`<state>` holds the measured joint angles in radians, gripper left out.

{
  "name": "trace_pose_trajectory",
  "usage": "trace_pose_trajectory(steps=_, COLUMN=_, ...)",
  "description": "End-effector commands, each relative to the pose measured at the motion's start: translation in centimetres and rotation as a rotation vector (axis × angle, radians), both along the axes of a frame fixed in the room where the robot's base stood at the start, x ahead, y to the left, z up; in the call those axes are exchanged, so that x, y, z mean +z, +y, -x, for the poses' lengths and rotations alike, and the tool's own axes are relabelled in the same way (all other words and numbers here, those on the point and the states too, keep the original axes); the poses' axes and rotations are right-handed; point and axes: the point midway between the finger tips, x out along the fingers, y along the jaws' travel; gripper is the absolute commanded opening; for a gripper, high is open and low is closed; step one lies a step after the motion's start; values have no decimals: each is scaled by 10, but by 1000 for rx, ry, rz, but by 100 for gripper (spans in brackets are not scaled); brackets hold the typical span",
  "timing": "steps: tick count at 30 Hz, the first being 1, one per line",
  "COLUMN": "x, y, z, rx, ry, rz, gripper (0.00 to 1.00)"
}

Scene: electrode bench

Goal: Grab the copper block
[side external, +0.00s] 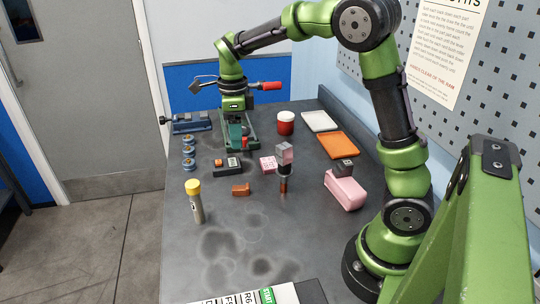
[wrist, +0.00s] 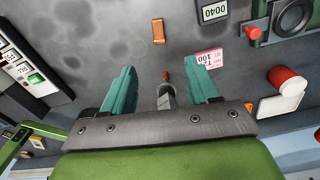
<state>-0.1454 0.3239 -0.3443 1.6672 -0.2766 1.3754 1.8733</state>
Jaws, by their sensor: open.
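The copper block (side external: 240,189) is a small brown-orange block lying on the dark bench in the side view. It also shows in the wrist view (wrist: 158,31), near the top, out past my fingertips and roughly in line with the gap. My gripper (wrist: 160,68) has its two teal fingers spread wide, with nothing held. The block is apart from both fingers. In the side view, the fingers are hard to separate from the green equipment behind them.
An upright dark rod piece with a copper lower end (side external: 283,186) stands right of the block. A grey meter (side external: 236,170), a pink label block (side external: 267,163) and a yellow-capped cylinder (side external: 195,205) are nearby. A red jar (side external: 286,127) and an orange tray (side external: 338,145) stand farther back.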

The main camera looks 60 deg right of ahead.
Motion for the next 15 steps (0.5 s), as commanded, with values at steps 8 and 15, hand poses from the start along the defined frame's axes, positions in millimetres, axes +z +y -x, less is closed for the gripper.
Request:
trace_pose_trajectory(steps=8, x=-29, y=1, z=3, rx=-73, ry=13, rz=-5, gripper=60)
trace_pose_trajectory(steps=15, x=-82, y=1, z=3, rx=-71, ry=12, rz=-5, gripper=60)
